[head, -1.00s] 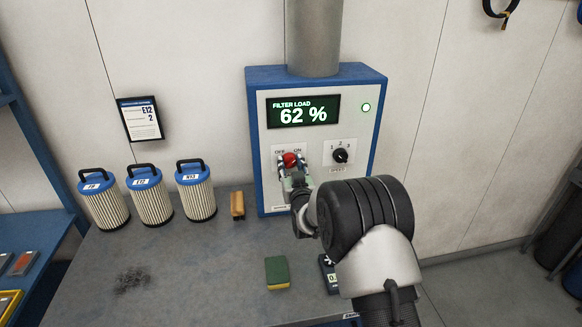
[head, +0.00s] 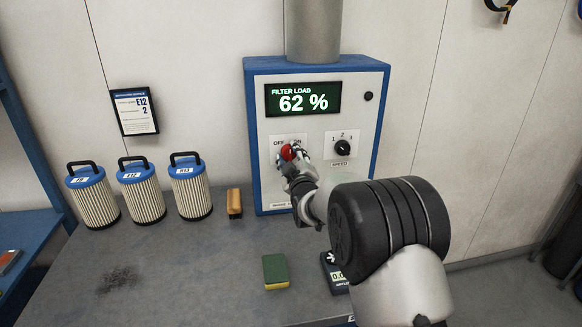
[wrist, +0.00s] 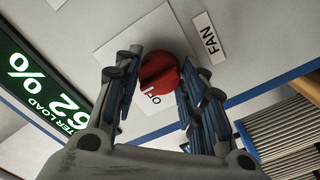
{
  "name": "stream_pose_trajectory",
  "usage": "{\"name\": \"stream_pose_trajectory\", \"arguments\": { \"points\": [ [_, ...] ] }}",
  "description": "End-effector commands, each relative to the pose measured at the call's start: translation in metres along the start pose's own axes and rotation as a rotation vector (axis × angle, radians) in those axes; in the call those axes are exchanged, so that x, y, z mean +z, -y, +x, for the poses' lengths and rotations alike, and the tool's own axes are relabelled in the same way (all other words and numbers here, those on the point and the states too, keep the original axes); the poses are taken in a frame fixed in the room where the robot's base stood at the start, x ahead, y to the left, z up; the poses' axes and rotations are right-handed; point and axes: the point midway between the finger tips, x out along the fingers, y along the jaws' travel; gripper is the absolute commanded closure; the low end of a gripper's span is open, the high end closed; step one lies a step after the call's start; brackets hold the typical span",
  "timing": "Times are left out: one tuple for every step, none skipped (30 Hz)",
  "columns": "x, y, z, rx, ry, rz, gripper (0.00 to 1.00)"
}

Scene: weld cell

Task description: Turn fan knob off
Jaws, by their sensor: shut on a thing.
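The red fan knob (head: 288,152) sits on the front of the blue-edged control box (head: 383,95), between the OFF and ON marks. The knob also shows in the wrist view (wrist: 159,73), with the OFF mark near it and a FAN label beside its plate. My gripper (head: 290,158) is at the knob, and its two fingers are closed around it, one on each side, in the wrist view (wrist: 155,85). The indicator light (head: 368,96) at the box's upper right is dark. The display (head: 303,99) reads FILTER LOAD 62 %.
A black speed knob (head: 342,148) is just right of the fan knob. Three filter cartridges (head: 142,195), a brush (head: 235,203), a sponge (head: 276,271) and a small meter (head: 335,272) stand or lie on the bench. The bench's left front is bare but for a dark smudge.

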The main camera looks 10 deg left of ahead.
Motion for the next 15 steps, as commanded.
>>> {"name": "stream_pose_trajectory", "arguments": {
  "points": [
    [0.0019,0.0016,0.0001,0.002,-0.002,-0.045,0.86],
    [0.0017,0.0013,0.0001,0.003,-0.002,-0.073,0.86],
    [0.0015,0.001,0.0001,0.003,-0.002,-0.112,0.86],
    [0.0015,0.001,0.0001,0.002,-0.002,-0.14,0.86],
    [0.0015,0.0009,0.0001,0.002,-0.002,-0.168,0.86],
    [0.0014,0.0007,0.0002,0.003,-0.002,-0.206,0.86],
    [0.0013,0.0006,0.0002,0.003,-0.002,-0.235,0.86],
    [0.0013,0.0005,0.0002,0.003,-0.002,-0.263,0.86],
    [0.0011,0.0002,0.0001,0.002,-0.001,-0.301,0.86],
    [0.0009,0.0,0.0001,0.002,-0.001,-0.329,0.86],
    [0.0007,-0.0003,0.0001,0.002,-0.001,-0.357,0.86],
    [0.0004,-0.0006,0.0001,0.002,-0.001,-0.394,0.86],
    [0.0003,-0.0008,0.0001,0.002,-0.001,-0.42,0.86],
    [0.0002,-0.0009,0.0001,0.002,-0.001,-0.446,0.86],
    [0.0,-0.001,0.0001,0.002,-0.001,-0.48,0.86]
  ]
}}
